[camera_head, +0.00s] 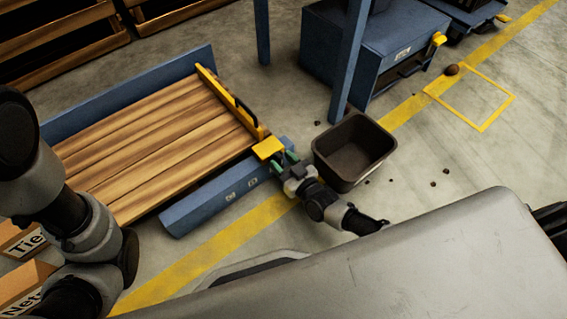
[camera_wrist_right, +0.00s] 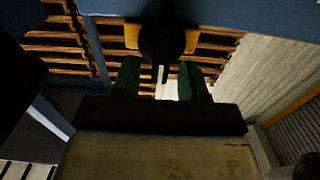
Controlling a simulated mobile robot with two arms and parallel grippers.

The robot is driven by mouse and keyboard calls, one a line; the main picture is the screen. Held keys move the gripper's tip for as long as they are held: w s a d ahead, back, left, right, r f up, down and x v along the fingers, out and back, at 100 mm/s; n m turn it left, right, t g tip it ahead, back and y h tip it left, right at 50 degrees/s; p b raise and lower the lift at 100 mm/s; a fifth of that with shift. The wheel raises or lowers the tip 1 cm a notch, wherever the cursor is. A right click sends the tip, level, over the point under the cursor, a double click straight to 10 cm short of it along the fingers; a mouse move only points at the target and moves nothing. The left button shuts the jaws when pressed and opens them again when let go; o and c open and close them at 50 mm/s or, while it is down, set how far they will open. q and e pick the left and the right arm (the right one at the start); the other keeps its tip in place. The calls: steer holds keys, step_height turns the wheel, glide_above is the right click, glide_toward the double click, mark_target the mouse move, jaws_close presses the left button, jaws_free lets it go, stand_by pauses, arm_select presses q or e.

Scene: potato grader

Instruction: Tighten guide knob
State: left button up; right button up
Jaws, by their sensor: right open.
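The black guide knob (camera_wrist_right: 160,42) with a white mark shows at the top middle of the right wrist view, in front of a yellow block (camera_wrist_right: 191,41). My right gripper (camera_wrist_right: 160,80) has its two green fingers apart, one on each side below the knob. Whether they touch it I cannot tell. In the head view my right gripper (camera_head: 283,162) is at the yellow block (camera_head: 268,148) at the near end of the yellow guide (camera_head: 228,98); the knob is hidden there. My left gripper is not in view.
The slatted wooden deck (camera_head: 150,145) has a blue frame (camera_head: 215,200). A dark bin (camera_head: 375,173) stands just right of my right gripper. A blue post (camera_head: 348,60) and a blue cabinet (camera_head: 400,50) stand behind. Several small clods lie on the floor.

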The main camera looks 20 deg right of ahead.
steer(key=shift+c, duration=0.4)
jaws_close()
steer(key=shift+m, duration=0.4)
steer(key=m+b, duration=0.1)
steer(key=m, duration=0.4)
steer(key=d+f+m+b, duration=0.1)
steer(key=m, duration=0.5)
steer(key=d+f+m+b, duration=0.1)
steer(key=m+b, duration=0.1)
steer(key=m, duration=0.4)
steer(key=shift+w, duration=0.3)
steer(key=shift+f, duration=0.1)
steer(key=shift+o, duration=0.4)
jaws_free()
